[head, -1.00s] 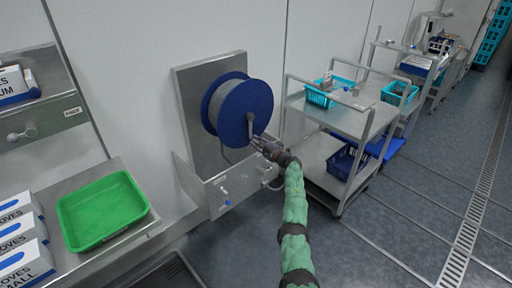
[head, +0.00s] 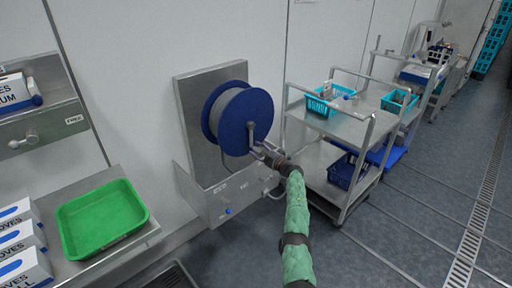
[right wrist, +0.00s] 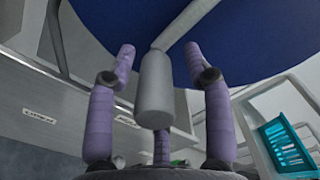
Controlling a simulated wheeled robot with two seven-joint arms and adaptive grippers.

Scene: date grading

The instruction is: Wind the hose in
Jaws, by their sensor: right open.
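A blue hose reel (head: 243,120) with grey hose wound on its drum (head: 222,108) is mounted on a steel wall plate (head: 188,100). My right gripper (head: 262,150) is at the lower front of the reel, at its crank. The crank arm (right wrist: 185,22) runs up across the blue reel disc (right wrist: 240,40). My left gripper is not in view.
A steel cart (head: 345,128) with a turquoise basket (head: 325,100) and a dark blue crate (head: 345,172) stands right of the reel. A green tray (head: 103,220) and glove boxes (head: 22,255) are on the left counter. Floor is clear at right.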

